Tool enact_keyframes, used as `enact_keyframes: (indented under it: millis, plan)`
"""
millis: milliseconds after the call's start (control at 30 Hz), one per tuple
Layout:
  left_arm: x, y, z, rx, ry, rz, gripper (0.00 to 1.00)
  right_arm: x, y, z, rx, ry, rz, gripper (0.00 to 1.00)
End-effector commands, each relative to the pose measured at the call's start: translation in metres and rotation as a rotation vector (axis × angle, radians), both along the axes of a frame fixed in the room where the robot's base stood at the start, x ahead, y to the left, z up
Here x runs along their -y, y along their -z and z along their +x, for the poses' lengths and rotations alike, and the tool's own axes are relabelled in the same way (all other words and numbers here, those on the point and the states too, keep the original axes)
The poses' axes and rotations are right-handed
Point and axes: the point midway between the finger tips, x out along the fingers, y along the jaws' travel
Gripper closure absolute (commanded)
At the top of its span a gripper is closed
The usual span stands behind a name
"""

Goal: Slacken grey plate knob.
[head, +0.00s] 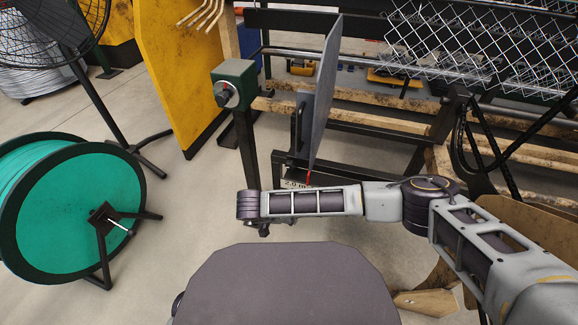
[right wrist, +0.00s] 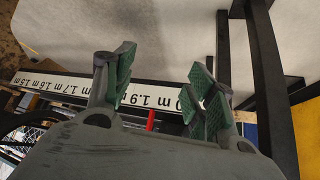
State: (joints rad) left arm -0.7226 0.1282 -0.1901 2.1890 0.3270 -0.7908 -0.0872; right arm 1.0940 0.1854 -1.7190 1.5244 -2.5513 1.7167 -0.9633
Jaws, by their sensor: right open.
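The grey plate (head: 325,95) stands upright, seen almost edge-on in the head view, above the frame's rail. A dark bracket with a handle-like part (head: 298,125) is on its left side; I cannot make out for sure which part is the knob. A red pointer (head: 308,178) shows below the plate, by the white length scale (head: 292,184). My right arm reaches in from the right, below the plate, and its gripper is mostly hidden there. In the right wrist view my right gripper (right wrist: 158,88) is open and empty, with green pads, over the scale (right wrist: 75,88) and red pointer (right wrist: 151,121).
A green box with a round dial (head: 228,92) stands left of the plate. A yellow panel (head: 170,75) is behind it. A green wire spool (head: 75,205) is on the floor at left. Wire mesh (head: 470,45) lies over the frame at upper right. Open floor lies between spool and frame.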

Motion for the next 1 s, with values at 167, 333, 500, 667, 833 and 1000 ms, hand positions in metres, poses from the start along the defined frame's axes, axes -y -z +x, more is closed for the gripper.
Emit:
enact_keyframes:
  millis: [167, 333, 500, 667, 833, 1000]
  plan:
    - [-0.001, -0.003, 0.0, -0.001, -0.002, 0.007, 0.45, 0.002, -0.024, 0.017, 0.108, 0.189, 0.156, 0.45]
    - [-0.001, -0.003, 0.0, -0.005, -0.004, 0.009, 0.45, 0.003, -0.045, 0.032, 0.215, 0.354, 0.288, 0.45]
    - [-0.001, -0.001, -0.001, -0.01, -0.005, 0.013, 0.45, 0.002, -0.066, 0.046, 0.318, 0.509, 0.416, 0.45]
    - [-0.002, 0.0, -0.002, -0.017, -0.003, 0.02, 0.45, -0.001, -0.084, 0.056, 0.405, 0.647, 0.534, 0.45]
    - [-0.003, 0.002, -0.003, -0.022, -0.003, 0.026, 0.45, -0.005, -0.099, 0.063, 0.488, 0.791, 0.656, 0.45]
    - [-0.004, 0.002, -0.004, -0.025, -0.002, 0.032, 0.45, -0.009, -0.112, 0.068, 0.561, 0.929, 0.776, 0.45]
